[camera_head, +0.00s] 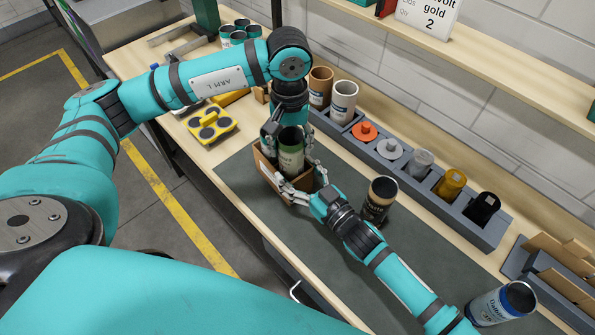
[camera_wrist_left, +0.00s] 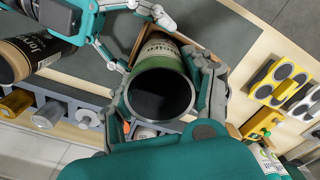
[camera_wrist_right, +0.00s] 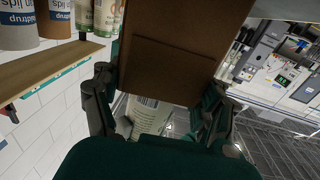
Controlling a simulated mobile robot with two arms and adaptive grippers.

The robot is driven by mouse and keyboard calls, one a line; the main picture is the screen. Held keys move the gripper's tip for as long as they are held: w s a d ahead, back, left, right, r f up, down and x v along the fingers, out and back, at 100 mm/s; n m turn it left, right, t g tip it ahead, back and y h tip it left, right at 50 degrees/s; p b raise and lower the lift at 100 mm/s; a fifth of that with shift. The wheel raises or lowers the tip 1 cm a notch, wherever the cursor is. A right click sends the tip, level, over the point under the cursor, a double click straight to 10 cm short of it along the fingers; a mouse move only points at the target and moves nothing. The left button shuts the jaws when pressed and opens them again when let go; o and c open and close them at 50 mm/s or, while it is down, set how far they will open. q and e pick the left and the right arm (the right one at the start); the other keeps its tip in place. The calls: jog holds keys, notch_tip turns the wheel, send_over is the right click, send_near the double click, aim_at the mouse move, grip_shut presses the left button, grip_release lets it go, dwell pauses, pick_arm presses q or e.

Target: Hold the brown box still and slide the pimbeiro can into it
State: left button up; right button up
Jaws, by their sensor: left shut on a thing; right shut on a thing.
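The green can (camera_head: 291,158), which I take for the pimbeiro can, stands with its upper part above the open brown box (camera_head: 265,170). Its lower part is hidden by the box walls. My left gripper (camera_head: 290,142) is shut on this can near its top; the left wrist view shows its fingers on both sides of the can's dark open end (camera_wrist_left: 162,93). My right gripper (camera_head: 303,188) is shut on the brown box at its right side. The box wall fills the upper middle of the right wrist view (camera_wrist_right: 175,60). How deep the can sits is hidden.
A black and brown can (camera_head: 380,195) stands on the dark mat (camera_head: 240,190) close to my right gripper. A grey rack (camera_head: 425,200) with cups and lids runs along the back. A blue and white can (camera_head: 502,303) is at the lower right, and a yellow tray (camera_head: 212,125) at left.

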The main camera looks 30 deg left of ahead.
pick_arm(q)
jog(key=shift+f, duration=0.15)
jog(key=o, duration=0.8)
notch_tip(320, 180, up, 12)
dwell(0.4)
